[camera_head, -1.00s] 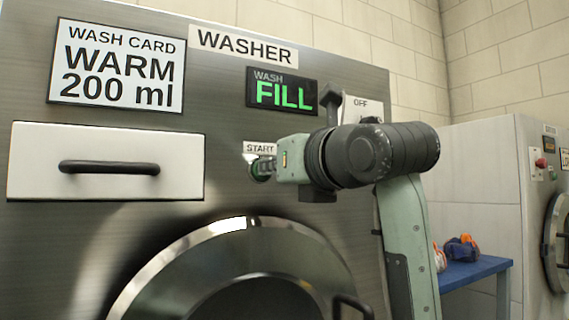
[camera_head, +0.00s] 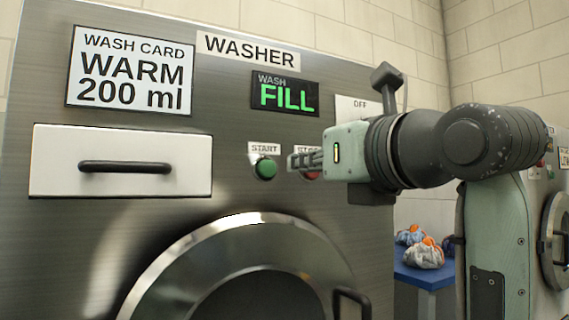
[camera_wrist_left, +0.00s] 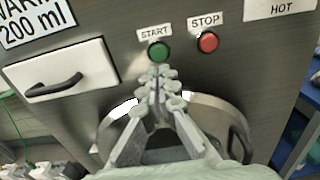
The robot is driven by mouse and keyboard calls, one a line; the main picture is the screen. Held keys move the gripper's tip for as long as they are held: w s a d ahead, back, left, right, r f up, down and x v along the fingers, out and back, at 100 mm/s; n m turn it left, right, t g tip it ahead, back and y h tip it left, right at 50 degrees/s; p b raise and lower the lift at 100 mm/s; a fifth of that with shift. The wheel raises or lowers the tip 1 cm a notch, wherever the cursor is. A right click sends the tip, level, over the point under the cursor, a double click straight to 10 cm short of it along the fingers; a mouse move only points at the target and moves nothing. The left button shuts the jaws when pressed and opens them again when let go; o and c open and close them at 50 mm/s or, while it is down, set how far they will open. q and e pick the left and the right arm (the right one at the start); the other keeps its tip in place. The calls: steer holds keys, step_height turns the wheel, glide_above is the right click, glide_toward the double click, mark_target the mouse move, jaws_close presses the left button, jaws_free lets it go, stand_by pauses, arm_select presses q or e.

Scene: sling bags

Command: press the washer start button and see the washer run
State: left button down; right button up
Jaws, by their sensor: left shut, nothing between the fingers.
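The washer (camera_head: 225,210) is a brushed-steel machine. Its WASH display (camera_head: 285,93) reads FILL in green. The green start button (camera_head: 264,168) sits under a START label and is uncovered; it also shows in the left wrist view (camera_wrist_left: 158,51). My left gripper (camera_head: 297,160) is shut and empty, a little right of the start button and apart from it. In the head view it partly covers the STOP label and red stop button (camera_head: 311,176). In the left wrist view the closed fingertips (camera_wrist_left: 160,73) appear just below the start button. My right gripper is out of view.
A drawer (camera_head: 120,187) with a dark handle is left of the buttons. The round door (camera_head: 150,290) with its handle (camera_head: 350,297) is below. A blue table (camera_head: 425,275) with bundled cloths (camera_head: 424,254) and another machine stand at right.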

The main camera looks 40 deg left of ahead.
arm_select(q)
steer(key=v, duration=0.5)
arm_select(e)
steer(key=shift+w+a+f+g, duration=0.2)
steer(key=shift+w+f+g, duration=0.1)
arm_select(q)
steer(key=shift+w, duration=0.1)
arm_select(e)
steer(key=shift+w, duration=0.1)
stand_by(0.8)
